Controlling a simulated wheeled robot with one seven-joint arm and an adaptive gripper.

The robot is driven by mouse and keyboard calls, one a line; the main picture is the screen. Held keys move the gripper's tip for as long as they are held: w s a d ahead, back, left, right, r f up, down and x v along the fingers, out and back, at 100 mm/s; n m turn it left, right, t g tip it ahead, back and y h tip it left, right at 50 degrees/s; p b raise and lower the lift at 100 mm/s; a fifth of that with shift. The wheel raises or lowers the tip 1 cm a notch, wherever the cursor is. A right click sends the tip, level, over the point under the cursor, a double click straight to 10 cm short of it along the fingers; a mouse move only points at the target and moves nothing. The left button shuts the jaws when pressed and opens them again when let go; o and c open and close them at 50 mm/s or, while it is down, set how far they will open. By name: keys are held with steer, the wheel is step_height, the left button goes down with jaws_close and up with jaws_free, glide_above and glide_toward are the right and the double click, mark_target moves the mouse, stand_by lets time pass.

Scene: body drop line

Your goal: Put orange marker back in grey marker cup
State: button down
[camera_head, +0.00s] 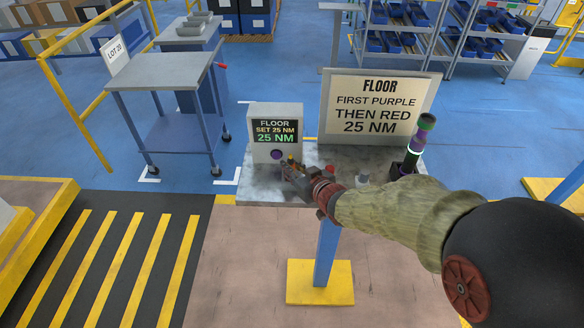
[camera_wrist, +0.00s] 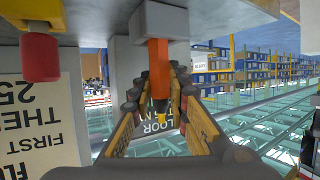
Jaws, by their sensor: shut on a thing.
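The wrist view is upside down, with the bench top across its upper edge. My gripper (camera_wrist: 157,85) is shut on the orange marker (camera_wrist: 159,62), which stands about upright between its fingers. The marker's dark and yellow end (camera_wrist: 160,107) points away from the bench. Its other end meets the edge of a grey block-like holder (camera_wrist: 165,22), which looks like the marker cup; I cannot tell how far inside it is. In the head view my gripper (camera_head: 289,168) is low over the bench, in front of the display box, and the cup cannot be made out.
A red knob (camera_wrist: 40,55) is beside the marker in the wrist view. A dark stand with a green-lit tool (camera_head: 417,145) is at the bench's right.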

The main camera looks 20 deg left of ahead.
steer(key=shift+f, duration=0.35)
steer(key=c, duration=1.7)
jaws_free()
steer(key=shift+c, duration=0.2)
steer(key=shift+o, duration=0.5)
steer(key=shift+d, duration=0.1)
steer(key=p+v, duration=0.2)
steer(key=v, duration=0.5)
